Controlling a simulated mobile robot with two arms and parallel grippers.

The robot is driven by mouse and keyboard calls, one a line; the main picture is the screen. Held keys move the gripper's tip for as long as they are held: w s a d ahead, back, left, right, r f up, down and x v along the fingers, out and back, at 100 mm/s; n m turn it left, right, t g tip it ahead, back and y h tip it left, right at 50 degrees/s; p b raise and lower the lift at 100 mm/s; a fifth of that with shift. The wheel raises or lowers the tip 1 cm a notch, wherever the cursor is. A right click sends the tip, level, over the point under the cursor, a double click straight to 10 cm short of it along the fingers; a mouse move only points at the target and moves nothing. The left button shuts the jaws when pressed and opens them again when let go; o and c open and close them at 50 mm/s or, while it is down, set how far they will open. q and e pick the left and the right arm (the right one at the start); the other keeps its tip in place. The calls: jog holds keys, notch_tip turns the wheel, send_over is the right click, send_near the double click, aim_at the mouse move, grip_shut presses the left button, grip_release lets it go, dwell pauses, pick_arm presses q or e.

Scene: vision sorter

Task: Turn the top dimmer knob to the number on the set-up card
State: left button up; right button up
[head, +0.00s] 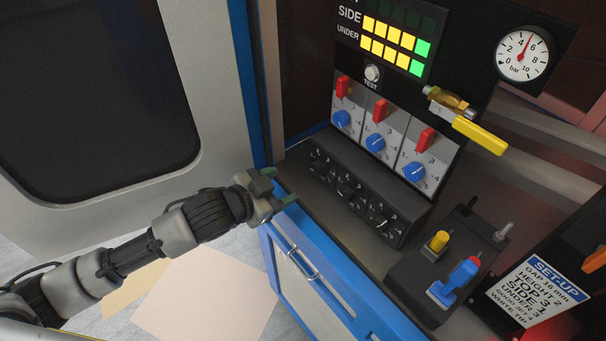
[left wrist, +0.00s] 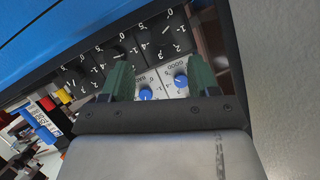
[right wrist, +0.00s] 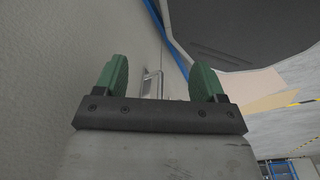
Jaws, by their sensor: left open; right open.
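The set-up card (head: 536,292) at the lower right of the head view reads TOP 3, SIDE 1, UNDER 3, among other lines. A black sloped box (head: 365,185) carries three black knobs with number scales: a far-left one (head: 320,166), a middle one (head: 346,187) and a near-right one (head: 377,219). Their name labels are not readable, and I cannot read their pointers surely. My left gripper (head: 279,186) is open and empty, left of the box and apart from it. The box's knobs show upside down in the left wrist view (left wrist: 117,55). My right gripper (right wrist: 160,75) is open and empty.
Three blue knobs (head: 375,142) with red switches stand above the box. A yellow-handled valve (head: 478,136) and gauge (head: 522,53) are to the right. A control box (head: 445,250) with a blue-and-red lever stands in front. A blue-framed door with a handle (head: 302,262) is below.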

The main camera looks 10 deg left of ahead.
aim_at(314, 171)
pick_arm(q)
jog(key=shift+w+a+r+n+g+h, duration=0.2)
jog(key=shift+w+r+n+g+h, duration=0.1)
jog(key=shift+w+n+h, duration=0.4)
jog(key=p+x, duration=0.1)
jog(key=x, duration=0.8)
jog(key=shift+w+d+f+p, duration=0.1)
jog(key=shift+d+f+p, duration=0.25)
